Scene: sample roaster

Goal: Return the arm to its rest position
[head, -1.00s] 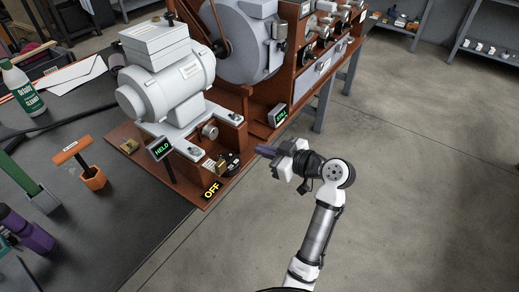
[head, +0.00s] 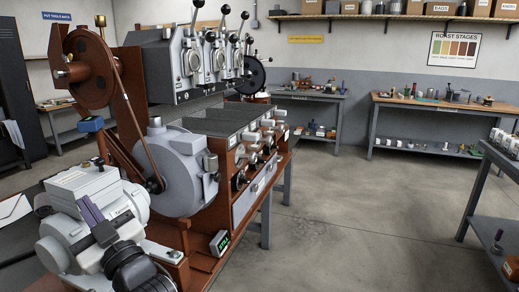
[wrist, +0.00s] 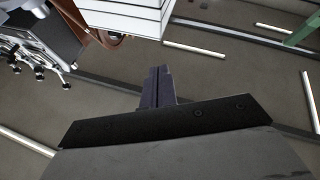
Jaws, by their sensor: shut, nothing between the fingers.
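My gripper (head: 88,212) is at the lower left of the head view, with its dark purple fingers together and empty, pointing up. It appears in front of the white motor (head: 62,240) of the roaster machine. In the wrist view the shut fingers (wrist: 158,88) stand in the middle, with nothing between them and apart from everything around. Part of my arm shows at the bottom left of the head view and hides some of the motor.
The brown-framed roaster machine (head: 222,208) with a grey drum (head: 172,172) stands close by. Open floor (head: 340,230) lies to its right. A grey shelf unit (head: 490,200) is at the right edge. Workbenches (head: 425,103) line the back wall.

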